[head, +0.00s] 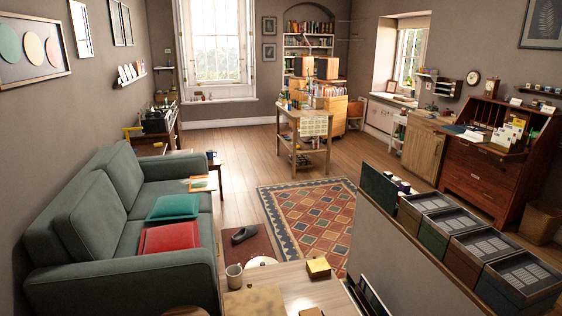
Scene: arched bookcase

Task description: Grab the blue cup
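A small dark blue cup (211,155) stands on a low wooden side table (217,163) beyond the far end of the sofa. It is far off and small, so its handle and contents cannot be made out. Neither of my grippers shows in the head view.
A green sofa (160,245) with teal and red cushions runs along the left. A near wooden table (290,280) holds a grey mug (234,275) and a yellow block (318,267). A partition with file boxes (484,242) stands at right. A patterned rug (308,215) and bare floor lie between.

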